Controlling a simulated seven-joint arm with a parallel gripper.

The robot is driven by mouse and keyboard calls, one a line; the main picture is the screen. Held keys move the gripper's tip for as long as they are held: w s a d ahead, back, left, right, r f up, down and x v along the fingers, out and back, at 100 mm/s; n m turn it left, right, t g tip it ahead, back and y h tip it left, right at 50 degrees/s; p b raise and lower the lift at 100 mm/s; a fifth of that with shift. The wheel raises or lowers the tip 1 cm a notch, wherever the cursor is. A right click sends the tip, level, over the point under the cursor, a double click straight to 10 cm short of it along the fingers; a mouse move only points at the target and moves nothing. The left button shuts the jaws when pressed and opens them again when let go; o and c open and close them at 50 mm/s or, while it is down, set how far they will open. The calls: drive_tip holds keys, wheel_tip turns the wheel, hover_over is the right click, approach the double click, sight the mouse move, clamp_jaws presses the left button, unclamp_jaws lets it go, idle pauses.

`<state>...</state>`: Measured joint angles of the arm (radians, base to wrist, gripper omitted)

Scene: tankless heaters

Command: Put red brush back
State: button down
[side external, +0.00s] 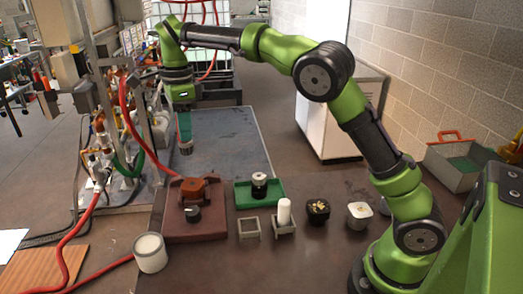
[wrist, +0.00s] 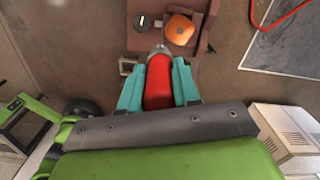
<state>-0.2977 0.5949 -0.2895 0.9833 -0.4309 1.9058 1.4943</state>
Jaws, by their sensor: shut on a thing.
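The red brush (wrist: 158,88) is between the two teal fingers of my gripper (wrist: 158,80) in the wrist view, with a grey tip at its far end. My gripper is shut on it. In the side view my gripper (side external: 185,128) points down and holds the brush in the air above the dark mat, behind the brown-red tray. There the fingers mostly hide the brush; a greyish end (side external: 186,149) shows below them. I cannot tell the brush's exact tilt.
The brown-red tray (side external: 212,235) bears an orange-brown block (side external: 196,190) and a dark knob (side external: 192,213). Right of it are an empty square holder (side external: 249,228), a white cylinder (side external: 284,211), a green tray (side external: 244,203) and two small containers. Pipes and red hoses stand left; the dark mat (side external: 230,140) is clear.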

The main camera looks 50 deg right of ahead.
drive_tip(key=s+d+f, duration=0.3)
drive_tip(key=s+f, duration=0.9)
drive_tip(key=s, duration=0.4)
drive_tip(key=shift+m, duration=0.3)
drive_tip(key=f, duration=0.9)
drive_tip(key=shift+w+d+f, duration=0.1)
drive_tip(key=shift+w+d, duration=0.1)
drive_tip(key=shift+w, duration=0.1)
drive_tip(key=shift+f, duration=0.15)
drive_tip(key=c, duration=0.8)
unclamp_jaws()
